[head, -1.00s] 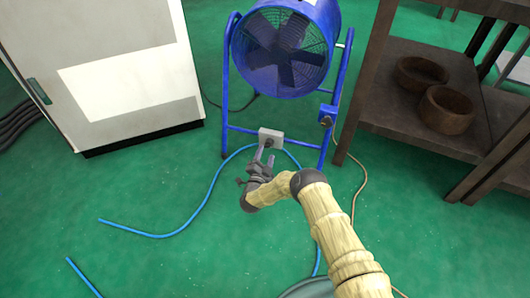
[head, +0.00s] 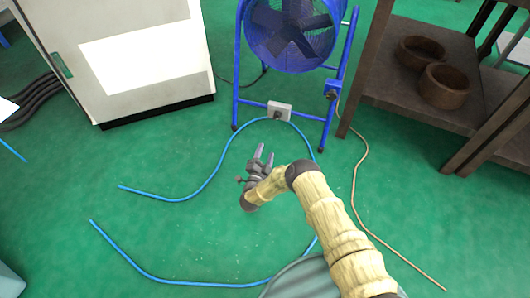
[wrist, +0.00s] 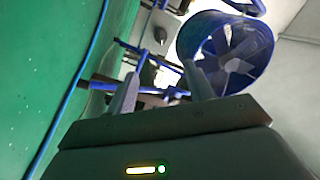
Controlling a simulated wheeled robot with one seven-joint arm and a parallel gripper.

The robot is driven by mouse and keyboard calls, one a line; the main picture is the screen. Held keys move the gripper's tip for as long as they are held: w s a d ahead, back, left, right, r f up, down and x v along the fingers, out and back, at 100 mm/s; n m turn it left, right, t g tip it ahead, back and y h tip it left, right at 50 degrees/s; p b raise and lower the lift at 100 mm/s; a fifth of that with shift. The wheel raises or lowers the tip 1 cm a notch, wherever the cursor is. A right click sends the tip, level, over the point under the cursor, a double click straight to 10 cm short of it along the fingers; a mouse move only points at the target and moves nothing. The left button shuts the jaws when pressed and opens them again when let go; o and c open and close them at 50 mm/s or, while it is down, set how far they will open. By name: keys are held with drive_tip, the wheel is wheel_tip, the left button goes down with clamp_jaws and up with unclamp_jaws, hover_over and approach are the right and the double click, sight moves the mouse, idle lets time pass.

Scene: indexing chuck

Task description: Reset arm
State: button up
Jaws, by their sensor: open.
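My gripper (head: 264,156) is open and empty in the middle of the head view, above the green floor. Its two fingers also show in the wrist view (wrist: 160,90), apart, with nothing between them that they hold. A small grey box (head: 279,110) with a dark spot on its front is at the foot of the blue fan stand, a little beyond my fingertips. The blue drum fan (head: 292,32) stands behind it; it also shows in the wrist view (wrist: 228,55).
A white cabinet (head: 130,50) stands at the left. A brown shelf (head: 400,105) with two wooden bowls (head: 443,88) is at the right. A blue hose (head: 210,175) and a tan cable (head: 362,210) lie on the floor. The floor left of my arm is mostly clear.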

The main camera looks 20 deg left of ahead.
idle(0.3)
